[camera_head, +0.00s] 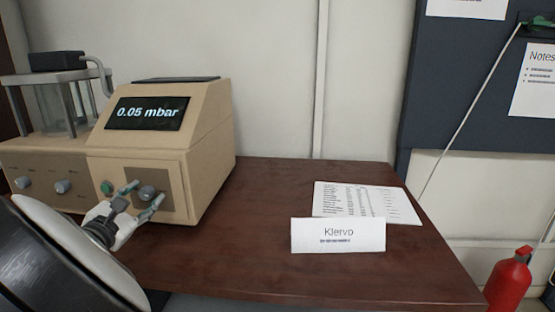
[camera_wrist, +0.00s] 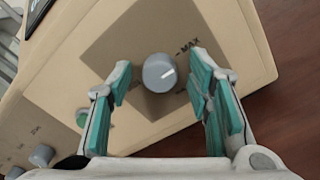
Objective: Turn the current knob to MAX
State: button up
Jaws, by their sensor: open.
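The current knob (camera_wrist: 159,72) is a grey round knob on a darker square panel (camera_wrist: 120,50) with a MAX label (camera_wrist: 188,47) beside it in the wrist view. In the head view the knob (camera_head: 147,193) sits on the front of a beige machine (camera_head: 205,140). My gripper (camera_wrist: 160,88) is open, with one teal-padded finger on each side of the knob. Gaps show between the pads and the knob in the wrist view. In the head view my gripper (camera_head: 141,196) is at the knob panel. The knob's pointer mark is not clear.
The machine's display (camera_head: 147,113) reads 0.05 mbar. A green button (camera_head: 107,187) and two more knobs (camera_head: 62,186) lie left of the panel. A Klervo name card (camera_head: 338,236) and a paper sheet (camera_head: 365,202) are on the brown table (camera_head: 240,265). The table's middle is clear.

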jog(key=n+p, duration=0.1)
jog(key=n, duration=0.1)
jog(key=n+p, duration=0.2)
jog(key=shift+s+r, duration=0.1)
jog(key=shift+r, duration=0.1)
jog(key=n+p, duration=0.3)
jog(key=n, duration=0.1)
jog(key=shift+n, duration=0.4)
jog(key=n+p, duration=0.2)
jog(key=n, duration=0.4)
jog(key=shift+f, duration=0.15)
jog(key=shift+s+a+n, duration=0.2)
jog(key=shift+s+n, duration=0.1)
jog(key=shift+n, duration=0.3)
jog(key=s+p, duration=0.1)
jog(key=s, duration=1.2)
jog(key=w+d+r+m+g+h+p, duration=0.1)
jog(key=d+m, duration=0.4)
jog(key=d, duration=0.5)
jog(key=w+d+r+m+g+h, duration=0.2)
jog(key=d+r+m+g, duration=0.3)
jog(key=d, duration=0.6)
jog(key=w+d+r+m+g+h+p, duration=0.1)
jog(key=w+d+r+m+g+h, duration=0.1)
jog(key=d+m, duration=0.5)
jog(key=shift+d+r+g+h+p, duration=0.35)
jog(key=shift+d+r+g+h, duration=0.6)
jog(key=shift+d, duration=0.75)
